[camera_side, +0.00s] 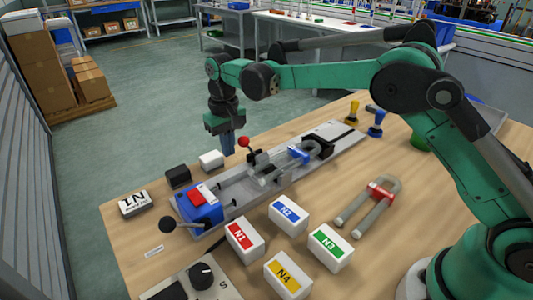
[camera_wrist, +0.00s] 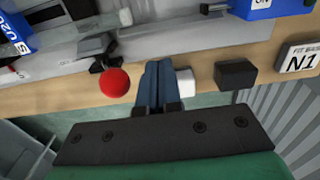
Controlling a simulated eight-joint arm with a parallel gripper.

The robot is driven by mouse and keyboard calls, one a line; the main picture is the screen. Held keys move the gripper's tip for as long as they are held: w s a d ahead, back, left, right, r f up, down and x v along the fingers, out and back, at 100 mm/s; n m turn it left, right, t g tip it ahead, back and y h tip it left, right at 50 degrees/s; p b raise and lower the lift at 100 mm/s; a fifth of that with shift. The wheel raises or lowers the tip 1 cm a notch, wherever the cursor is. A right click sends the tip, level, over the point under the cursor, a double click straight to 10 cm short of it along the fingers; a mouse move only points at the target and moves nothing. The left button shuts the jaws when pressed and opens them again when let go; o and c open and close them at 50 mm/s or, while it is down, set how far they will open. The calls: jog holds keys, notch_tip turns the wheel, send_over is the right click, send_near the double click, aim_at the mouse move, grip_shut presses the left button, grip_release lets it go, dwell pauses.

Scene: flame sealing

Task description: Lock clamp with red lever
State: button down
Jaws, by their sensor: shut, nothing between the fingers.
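My gripper (camera_side: 228,150) points down behind the fixture, left of the knob in the side view. Its blue fingers (camera_wrist: 158,85) are closed together with nothing between them. Whether the clamp jaw presses on the glass is too small to tell.
A blue unit (camera_side: 200,205) with a black-knobbed lever (camera_side: 167,224) stands at the fixture's left end. White block (camera_side: 211,159) and black block (camera_side: 178,176) lie behind the fixture, close to my gripper. Labelled boxes N1 (camera_side: 244,240) and N2 (camera_side: 288,214) and a U-shaped tube (camera_side: 370,204) lie in front.

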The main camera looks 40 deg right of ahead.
jog(key=shift+d, duration=0.25)
jog(key=shift+d, duration=0.95)
jog(key=shift+a, duration=0.65)
jog(key=shift+r, duration=0.15)
notch_tip(320, 180, up, 8)
jog(key=shift+a, duration=0.1)
